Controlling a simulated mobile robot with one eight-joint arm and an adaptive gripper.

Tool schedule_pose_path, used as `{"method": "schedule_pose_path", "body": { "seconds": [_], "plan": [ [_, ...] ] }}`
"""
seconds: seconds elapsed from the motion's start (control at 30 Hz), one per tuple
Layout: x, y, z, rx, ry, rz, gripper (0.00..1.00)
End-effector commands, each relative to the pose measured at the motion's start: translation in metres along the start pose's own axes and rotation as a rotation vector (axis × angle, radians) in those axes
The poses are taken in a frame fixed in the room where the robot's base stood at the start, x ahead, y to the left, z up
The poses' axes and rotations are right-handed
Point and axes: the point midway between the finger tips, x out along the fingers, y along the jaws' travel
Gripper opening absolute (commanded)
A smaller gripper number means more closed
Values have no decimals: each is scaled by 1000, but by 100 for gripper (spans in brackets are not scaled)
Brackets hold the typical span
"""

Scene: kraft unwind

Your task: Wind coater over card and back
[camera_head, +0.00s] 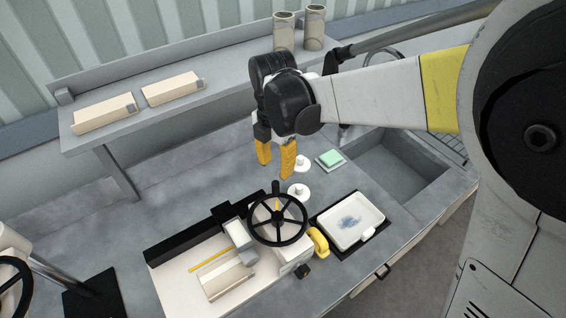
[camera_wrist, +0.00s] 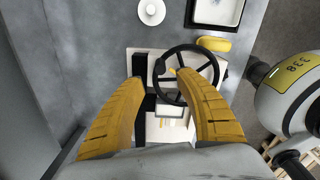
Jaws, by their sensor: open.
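The coater is a white bench device with a black handwheel (camera_head: 278,219) on its right part. A pale card or block (camera_head: 226,276) lies on its white bed (camera_head: 184,283), beside a yellow strip (camera_head: 211,260). A grey-white block (camera_head: 238,234) sits just left of the wheel. My gripper (camera_head: 276,168) hangs above and behind the wheel, with its yellow fingers apart and nothing between them. In the wrist view the handwheel (camera_wrist: 184,75) shows between and beyond the open fingers (camera_wrist: 165,108), not touched. A dark knob stands on the wheel's rim.
A white tray (camera_head: 350,220) with a blue smear lies right of the coater, near a yellow object (camera_head: 318,242). White round pieces (camera_head: 299,192) stand behind the wheel. A green sponge (camera_head: 330,158) lies by the sink (camera_head: 395,170). Cream blocks (camera_head: 104,113) lie on the rear shelf.

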Motion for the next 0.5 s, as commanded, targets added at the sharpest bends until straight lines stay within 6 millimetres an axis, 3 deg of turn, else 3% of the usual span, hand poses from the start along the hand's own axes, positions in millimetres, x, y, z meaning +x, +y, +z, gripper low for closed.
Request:
{"method": "schedule_pose_path", "body": {
  "seconds": [0.3, 0.5],
  "plan": [
    [65, 0, 1, -1, 0, 0, 41],
    [84, 0, 1, -1, 0, 0, 41]
  ]
}}
